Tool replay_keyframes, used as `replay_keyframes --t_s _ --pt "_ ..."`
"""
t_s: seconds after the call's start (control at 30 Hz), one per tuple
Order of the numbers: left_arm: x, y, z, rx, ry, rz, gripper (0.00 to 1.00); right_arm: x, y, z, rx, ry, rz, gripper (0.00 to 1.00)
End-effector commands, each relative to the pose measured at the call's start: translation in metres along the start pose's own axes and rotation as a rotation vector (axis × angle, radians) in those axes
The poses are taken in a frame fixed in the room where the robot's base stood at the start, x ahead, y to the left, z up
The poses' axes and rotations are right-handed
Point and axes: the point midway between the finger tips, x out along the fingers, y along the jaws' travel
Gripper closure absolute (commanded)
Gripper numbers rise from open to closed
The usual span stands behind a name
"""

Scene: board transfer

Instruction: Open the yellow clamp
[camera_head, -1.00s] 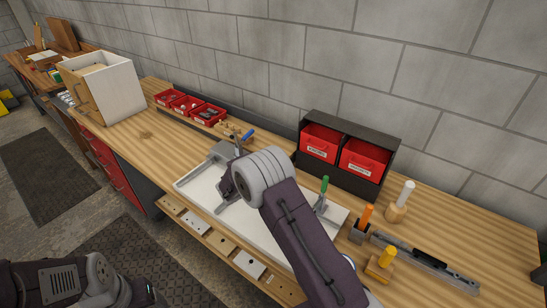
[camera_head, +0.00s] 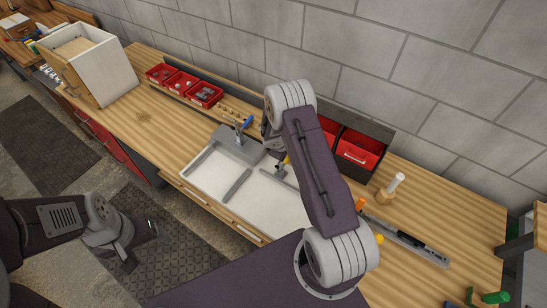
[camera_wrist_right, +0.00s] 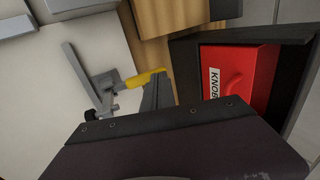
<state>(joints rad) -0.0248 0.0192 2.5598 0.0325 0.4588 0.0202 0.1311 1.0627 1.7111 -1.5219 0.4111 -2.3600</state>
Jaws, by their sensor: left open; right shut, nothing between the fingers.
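The yellow clamp's handle (camera_head: 286,158) shows beside my right arm at the back of the white board (camera_head: 205,178). In the right wrist view its yellow handle (camera_wrist_right: 143,79) points right and its grey bar (camera_wrist_right: 78,72) reaches over the white surface. My right gripper (camera_wrist_right: 156,94) is shut and empty, with its fingertips close to the handle's outer end; I cannot tell whether they touch. My right arm hides most of it in the head view. My left gripper (camera_head: 142,246) is open and empty, low over the floor in front of the bench.
A blue-handled clamp (camera_head: 246,123) stands left of the yellow one. A black rack with red bins (camera_head: 357,150) stands close behind, right of my right gripper. Tools with white (camera_head: 396,182), orange (camera_head: 361,203) and yellow (camera_head: 379,238) handles stand at the right. Small red trays (camera_head: 205,94) lie at the left.

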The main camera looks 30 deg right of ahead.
Motion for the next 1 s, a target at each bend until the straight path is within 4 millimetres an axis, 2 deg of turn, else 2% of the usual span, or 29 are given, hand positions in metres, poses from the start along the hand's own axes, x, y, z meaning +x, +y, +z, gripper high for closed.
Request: replay_keyframes --t_s 0.43,1.0 --pt "0.002 0.0 0.0 0.0 0.0 0.0 0.26 0.011 0.002 -0.002 0.0 0.0 -0.002 1.0" --pt "0.001 0.0 0.0 0.0 0.0 0.0 0.26 0.011 0.002 -0.002 0.0 0.001 -0.002 1.0"
